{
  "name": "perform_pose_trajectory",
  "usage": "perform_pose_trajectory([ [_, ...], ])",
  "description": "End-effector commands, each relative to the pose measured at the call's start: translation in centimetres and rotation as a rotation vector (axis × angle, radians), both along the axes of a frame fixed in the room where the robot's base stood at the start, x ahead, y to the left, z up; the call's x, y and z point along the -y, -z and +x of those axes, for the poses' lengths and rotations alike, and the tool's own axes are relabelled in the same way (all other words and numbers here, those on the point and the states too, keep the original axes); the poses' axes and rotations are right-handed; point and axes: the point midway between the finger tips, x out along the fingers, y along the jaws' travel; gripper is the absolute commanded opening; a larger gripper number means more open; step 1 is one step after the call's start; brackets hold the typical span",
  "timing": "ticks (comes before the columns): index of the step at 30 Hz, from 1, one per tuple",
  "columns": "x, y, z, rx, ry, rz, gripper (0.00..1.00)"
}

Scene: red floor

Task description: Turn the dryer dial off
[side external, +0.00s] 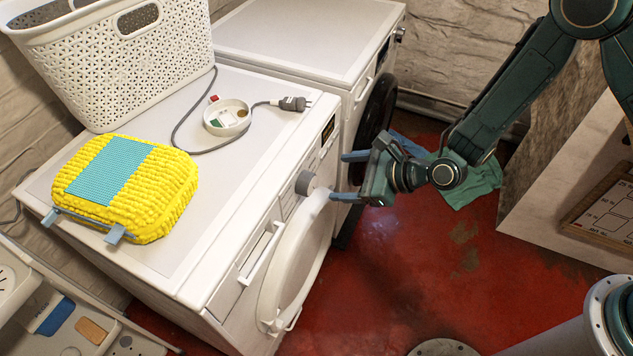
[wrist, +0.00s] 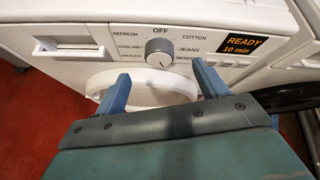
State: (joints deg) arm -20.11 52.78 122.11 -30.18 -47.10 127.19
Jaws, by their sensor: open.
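The dryer (side external: 232,205) is a white front-loading machine with a grey round dial (side external: 305,183) on its front panel. In the wrist view the dial (wrist: 159,52) sits below the word OFF. Its mark looks to be on the lower side, away from OFF. Labels such as COTTON, JEANS and REFRESH surround it. The display (wrist: 243,45) reads READY, 10 min. My gripper (side external: 345,177) is open and empty in front of the panel. In the wrist view its blue fingers (wrist: 160,72) are on either side of the dial, apart from it.
The round white door (side external: 297,262) is just below the dial. A second white machine (side external: 310,35) stands beside the dryer. Green cloth (side external: 468,182) lies on the floor.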

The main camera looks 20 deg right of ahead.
Motion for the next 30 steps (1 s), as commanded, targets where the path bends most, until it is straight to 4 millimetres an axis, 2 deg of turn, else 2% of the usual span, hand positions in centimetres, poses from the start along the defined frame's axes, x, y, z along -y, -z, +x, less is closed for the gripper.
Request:
perform_pose_trajectory([
  [3,1.2,1.3,-1.0,-0.055,-0.002,0.054,0.72],
  [7,2.2,2.0,-2.0,-0.097,0.000,0.126,0.72],
  [18,4.8,1.5,-2.9,-0.133,0.046,0.308,0.72],
  [30,5.0,1.3,-2.8,-0.130,0.053,0.333,0.72],
])
